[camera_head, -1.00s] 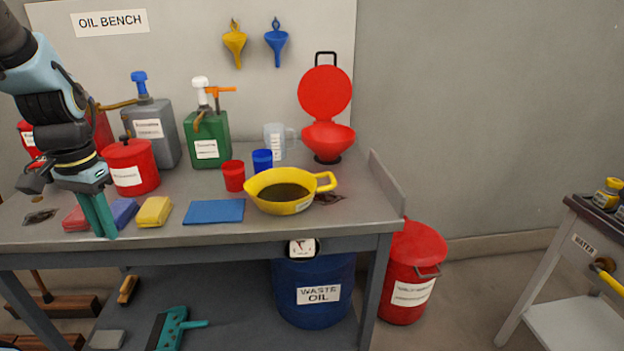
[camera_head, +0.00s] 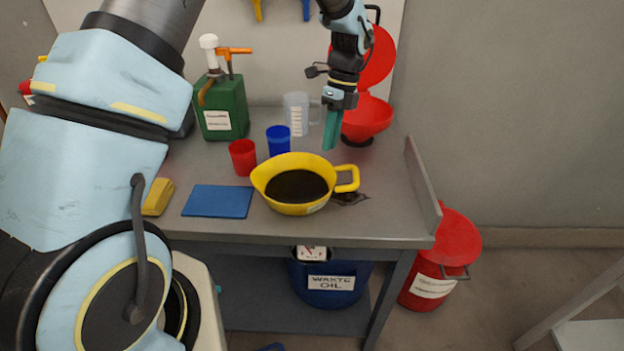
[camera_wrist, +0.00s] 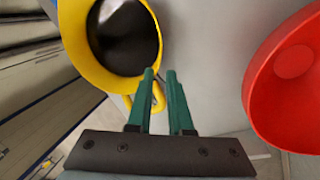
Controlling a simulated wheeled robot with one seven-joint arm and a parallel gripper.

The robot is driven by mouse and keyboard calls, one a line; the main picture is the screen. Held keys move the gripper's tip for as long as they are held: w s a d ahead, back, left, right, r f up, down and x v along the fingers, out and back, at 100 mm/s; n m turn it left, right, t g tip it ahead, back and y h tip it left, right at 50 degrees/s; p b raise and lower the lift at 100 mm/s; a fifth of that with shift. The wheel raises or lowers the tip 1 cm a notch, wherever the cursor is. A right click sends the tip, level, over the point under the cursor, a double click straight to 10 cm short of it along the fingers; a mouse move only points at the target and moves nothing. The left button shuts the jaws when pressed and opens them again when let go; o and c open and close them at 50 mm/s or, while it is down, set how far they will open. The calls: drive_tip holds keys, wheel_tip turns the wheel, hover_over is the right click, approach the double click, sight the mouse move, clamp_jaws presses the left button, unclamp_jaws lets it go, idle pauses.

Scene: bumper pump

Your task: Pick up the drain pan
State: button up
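The drain pan (camera_head: 262,183) is a yellow round pan with a spout, dark liquid inside and a loop handle on its right. It sits upright on the grey bench. In the wrist view the pan (camera_wrist: 72,38) fills the upper left, and its handle passes partly behind the fingers. My gripper (camera_head: 329,147) hangs fingers down, above and behind the handle, apart from it in the head view. In the wrist view my gripper (camera_wrist: 160,74) shows two teal fingers with a gap between them and nothing held.
A red funnel with a raised lid (camera_head: 367,117) stands just right of my gripper. Blue cup (camera_head: 278,141), red cup (camera_head: 243,158) and clear jug (camera_head: 297,113) stand behind the pan. A blue cloth (camera_head: 217,201) lies left of it. The bench's right edge has a raised lip (camera_head: 424,188).

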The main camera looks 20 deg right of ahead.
sight(322, 164)
drive_tip(key=shift+x, duration=1)
drive_tip(key=p+x, duration=0.1)
drive_tip(key=x, duration=0.1)
drive_tip(key=p+x, duration=0.2)
drive_tip(key=shift+a+f, duration=0.25)
drive_tip(key=shift+a, duration=0.2)
drive_tip(key=shift+f, duration=0.45)
clamp_jaws()
